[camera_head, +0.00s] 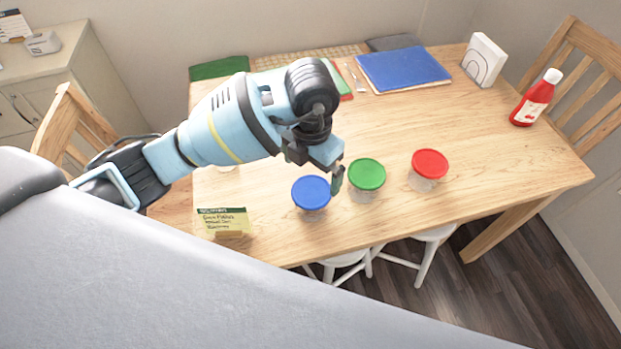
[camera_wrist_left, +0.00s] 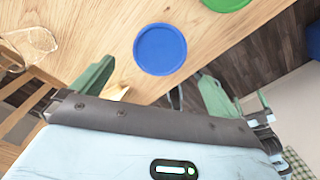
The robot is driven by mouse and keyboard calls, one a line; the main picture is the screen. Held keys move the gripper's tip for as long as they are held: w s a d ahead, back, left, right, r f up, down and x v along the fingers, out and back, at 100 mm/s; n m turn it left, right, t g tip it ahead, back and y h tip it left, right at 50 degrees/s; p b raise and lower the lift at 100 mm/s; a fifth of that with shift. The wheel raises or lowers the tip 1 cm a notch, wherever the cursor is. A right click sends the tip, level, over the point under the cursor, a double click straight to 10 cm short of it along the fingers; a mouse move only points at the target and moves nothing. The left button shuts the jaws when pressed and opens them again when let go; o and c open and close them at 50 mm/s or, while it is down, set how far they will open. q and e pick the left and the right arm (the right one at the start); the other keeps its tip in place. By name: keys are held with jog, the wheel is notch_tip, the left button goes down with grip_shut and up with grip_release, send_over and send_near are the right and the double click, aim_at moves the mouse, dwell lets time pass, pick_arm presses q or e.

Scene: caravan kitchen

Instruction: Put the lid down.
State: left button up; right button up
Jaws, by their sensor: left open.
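The blue lid (camera_head: 311,192) lies on a clear jar (camera_head: 312,214) near the table's front edge. The green lid (camera_head: 367,173) and the red lid (camera_head: 430,163) lie on clear jars to its right. My left gripper (camera_head: 333,172) is open and empty, just above and behind the blue and green lids. In the left wrist view the blue lid (camera_wrist_left: 160,48) shows ahead between the open fingers, apart from them. The green lid (camera_wrist_left: 228,3) is cut off at the top there. A clear glass container (camera_wrist_left: 32,42) shows at the left. My right gripper is not in view.
A label card (camera_head: 223,222) stands at the front left of the wooden table (camera_head: 420,115). A blue folder (camera_head: 403,68), a napkin holder (camera_head: 484,59) and a ketchup bottle (camera_head: 536,98) stand or lie farther back. The table is clear behind the jars.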

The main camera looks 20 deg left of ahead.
pick_arm(q)
notch_tip(320, 180, up, 7)
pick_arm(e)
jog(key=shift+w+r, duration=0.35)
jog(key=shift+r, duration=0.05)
pick_arm(q)
jog(key=shift+s, duration=0.1)
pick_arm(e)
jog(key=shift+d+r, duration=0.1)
